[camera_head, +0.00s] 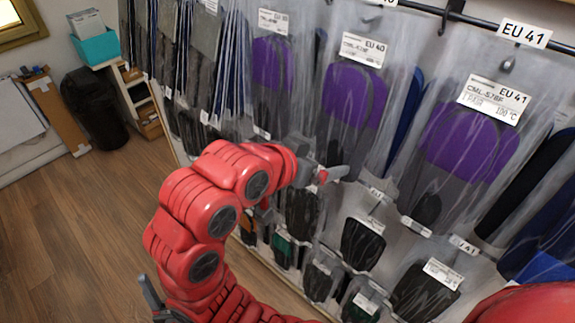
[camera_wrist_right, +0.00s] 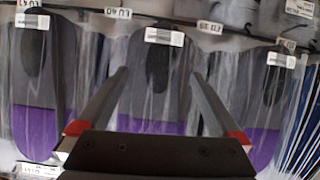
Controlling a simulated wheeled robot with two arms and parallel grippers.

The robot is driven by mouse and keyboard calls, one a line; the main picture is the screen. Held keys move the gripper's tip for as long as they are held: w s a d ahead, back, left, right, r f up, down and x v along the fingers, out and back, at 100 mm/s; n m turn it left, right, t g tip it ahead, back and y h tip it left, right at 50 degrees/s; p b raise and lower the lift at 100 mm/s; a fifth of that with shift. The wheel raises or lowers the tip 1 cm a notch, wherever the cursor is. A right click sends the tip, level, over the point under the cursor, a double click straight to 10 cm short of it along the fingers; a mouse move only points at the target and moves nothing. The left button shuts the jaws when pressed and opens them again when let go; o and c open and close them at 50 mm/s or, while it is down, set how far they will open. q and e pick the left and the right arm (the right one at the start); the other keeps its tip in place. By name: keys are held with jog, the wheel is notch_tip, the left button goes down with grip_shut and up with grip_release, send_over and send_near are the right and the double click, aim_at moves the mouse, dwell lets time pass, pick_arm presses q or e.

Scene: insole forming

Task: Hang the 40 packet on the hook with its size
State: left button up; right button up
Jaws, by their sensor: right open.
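A clear packet with purple and grey insoles (camera_head: 350,105), its label reading EU 40, hangs on the rack in the head view, below a rail sign cut off by the top edge. My right gripper (camera_head: 328,175) is at its lower end. In the right wrist view, which shows the packets upside down, the gripper (camera_wrist_right: 155,135) is open, its fingers apart in front of a middle packet (camera_wrist_right: 152,75). I see nothing held. A dark finger-like part (camera_head: 152,295) at the lower left may be my left gripper; its state is unclear.
An EU 41 packet (camera_head: 470,140) hangs to the right under the EU 41 sign (camera_head: 524,33). More packets hang to the left, with a lower row of dark packets (camera_head: 362,245). A black bin (camera_head: 92,110) stands far left. The wooden floor (camera_head: 80,220) is clear.

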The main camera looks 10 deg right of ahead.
jog(key=b+v, duration=0.2)
jog(key=v, duration=1.2)
